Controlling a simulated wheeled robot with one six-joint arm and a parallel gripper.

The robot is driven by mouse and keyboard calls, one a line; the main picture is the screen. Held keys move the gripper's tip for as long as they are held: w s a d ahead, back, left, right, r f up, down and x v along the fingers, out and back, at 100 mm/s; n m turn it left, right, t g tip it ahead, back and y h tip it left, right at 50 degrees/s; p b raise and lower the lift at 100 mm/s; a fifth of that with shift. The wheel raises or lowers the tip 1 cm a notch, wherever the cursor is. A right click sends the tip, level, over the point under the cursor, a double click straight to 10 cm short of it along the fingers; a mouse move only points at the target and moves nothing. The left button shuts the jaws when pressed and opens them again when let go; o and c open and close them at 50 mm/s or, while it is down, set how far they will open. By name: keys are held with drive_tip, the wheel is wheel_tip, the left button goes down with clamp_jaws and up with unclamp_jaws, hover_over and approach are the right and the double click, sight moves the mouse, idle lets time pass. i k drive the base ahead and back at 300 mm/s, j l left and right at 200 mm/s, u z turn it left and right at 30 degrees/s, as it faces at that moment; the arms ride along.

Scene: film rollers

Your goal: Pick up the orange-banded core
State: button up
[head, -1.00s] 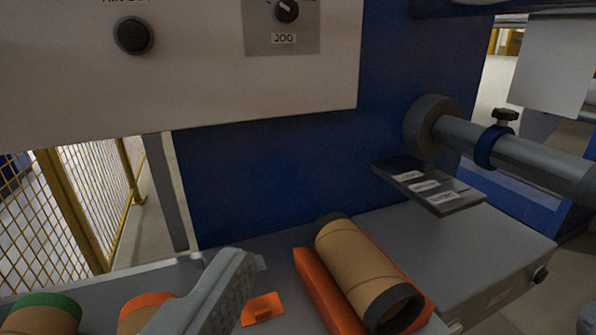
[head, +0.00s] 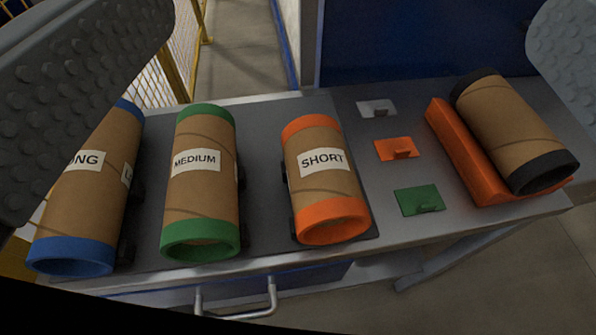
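The orange-banded core (head: 325,185) is a brown tube with orange ends and a SHORT label. It lies on the dark mat of the grey bench, near the middle of the view. My gripper (head: 325,95) is open, with one textured finger at the upper left and the other at the right edge. The fingers are wide apart with nothing held between them. The core shows in the gap between them, apart from both.
Left of it lie a green-banded MEDIUM core (head: 200,185) and a blue-banded core (head: 90,190), partly hidden by my finger. At right, a black-banded core (head: 515,130) rests on an orange cradle (head: 465,155). White (head: 376,108), orange (head: 397,149) and green (head: 419,201) tags lie between.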

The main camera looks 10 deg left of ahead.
sight(329, 206)
drive_tip(key=z, duration=1.35)
drive_tip(key=u, duration=1.35)
drive_tip(key=k+j+z, duration=0.1)
drive_tip(key=k, duration=0.35)
